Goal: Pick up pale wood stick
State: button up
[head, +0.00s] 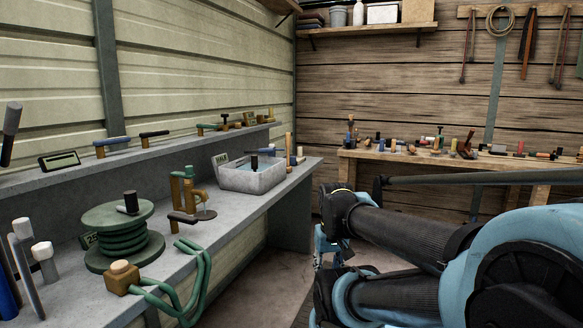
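One thin upright tan stick (289,144) stands on the grey bench just behind the right end of the grey basin. It looks like pale wood, but it is small here and I cannot be sure that it is the named stick. Nothing of mine touches it. My folded blue and black arm fills the lower right, well to the right of the bench. I cannot make out my gripper's fingers anywhere in this view.
The grey bench (222,228) carries a green spool (124,240), a green hose (190,290), a wooden stand and the grey basin (250,180). A raised ledge behind holds small tools. A cluttered wooden table (352,155) stands at the back right. Open floor (255,292) lies between bench and arm.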

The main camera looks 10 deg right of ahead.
aim_at(287, 135)
jog(key=z, duration=2.1)
jog(key=k, duration=1.15)
jog(key=u, duration=1.75)
jog(key=i, duration=1)
